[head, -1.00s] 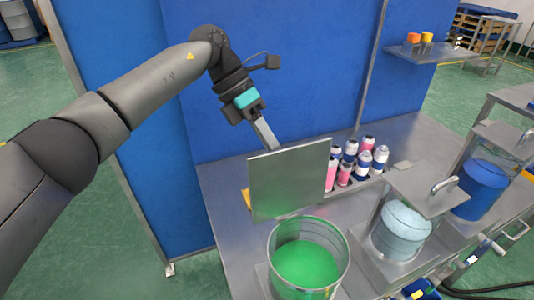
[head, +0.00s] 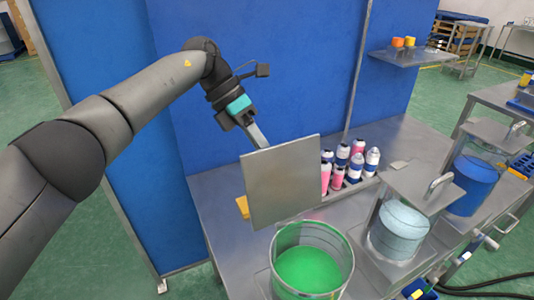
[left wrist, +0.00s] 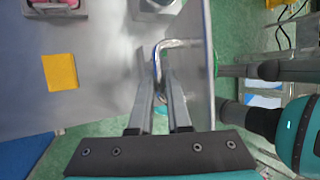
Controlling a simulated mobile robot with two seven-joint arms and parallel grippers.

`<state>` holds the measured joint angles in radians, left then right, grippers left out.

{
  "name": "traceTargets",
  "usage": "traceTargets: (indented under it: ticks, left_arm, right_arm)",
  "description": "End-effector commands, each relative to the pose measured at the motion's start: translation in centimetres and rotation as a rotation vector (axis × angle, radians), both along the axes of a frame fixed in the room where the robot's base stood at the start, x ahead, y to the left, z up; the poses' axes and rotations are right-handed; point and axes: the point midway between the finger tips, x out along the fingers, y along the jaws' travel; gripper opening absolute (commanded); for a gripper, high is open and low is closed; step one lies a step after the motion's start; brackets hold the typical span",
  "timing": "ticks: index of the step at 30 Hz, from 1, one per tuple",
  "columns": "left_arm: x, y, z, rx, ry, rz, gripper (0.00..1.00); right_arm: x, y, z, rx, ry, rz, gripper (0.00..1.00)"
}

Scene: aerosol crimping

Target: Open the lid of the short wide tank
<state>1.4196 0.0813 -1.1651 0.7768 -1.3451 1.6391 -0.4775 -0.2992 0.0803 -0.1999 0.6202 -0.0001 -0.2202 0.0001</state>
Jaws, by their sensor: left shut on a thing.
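The wide clear tank with green liquid (head: 312,265) stands on the steel bench in the head view, its round top open. Its flat square grey metal lid (head: 281,182) is held up on edge, tilted, above and behind the tank's rim. My left gripper (head: 259,138) is at the lid's far side, which is hidden in the head view. In the left wrist view, the left gripper's fingers (left wrist: 165,78) are shut on the lid's bent metal handle (left wrist: 160,50), with the lid's plate close by. My right gripper is not in view.
Lidded tanks of pale blue liquid (head: 400,230) and dark blue liquid (head: 470,185) stand to the right. Several pink, white and blue cans (head: 355,160) stand behind the lid. A yellow block (head: 242,207) lies left of it. A blue panel (head: 265,70) rises behind the bench.

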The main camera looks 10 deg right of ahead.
Motion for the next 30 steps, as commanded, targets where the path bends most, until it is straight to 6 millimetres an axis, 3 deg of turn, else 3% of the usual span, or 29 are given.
traceTargets:
  ticks: [1, 2, 3, 11, 22, 30]
  left_arm:
    - [0.7, 0.9, -1.2, 0.025, -0.009, 0.026, 0.00]
    - [0.7, 0.9, -1.2, 0.025, -0.009, 0.027, 0.00]
    - [0.7, 0.9, -1.2, 0.025, -0.009, 0.027, 0.17]
    - [0.6, 0.8, -1.1, 0.025, -0.009, 0.026, 0.45]
    - [0.8, 1.0, -0.3, 0.023, -0.012, 0.024, 0.45]
    - [2.1, 3.3, 3.9, 0.021, -0.014, 0.027, 0.45]
  right_arm:
    - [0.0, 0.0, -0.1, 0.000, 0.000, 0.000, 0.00]
    - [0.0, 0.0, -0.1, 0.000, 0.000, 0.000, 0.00]
    - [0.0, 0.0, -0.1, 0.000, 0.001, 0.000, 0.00]
    - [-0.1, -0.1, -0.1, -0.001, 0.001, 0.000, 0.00]
    - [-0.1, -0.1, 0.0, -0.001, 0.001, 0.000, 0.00]
    - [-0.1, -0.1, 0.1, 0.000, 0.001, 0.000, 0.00]
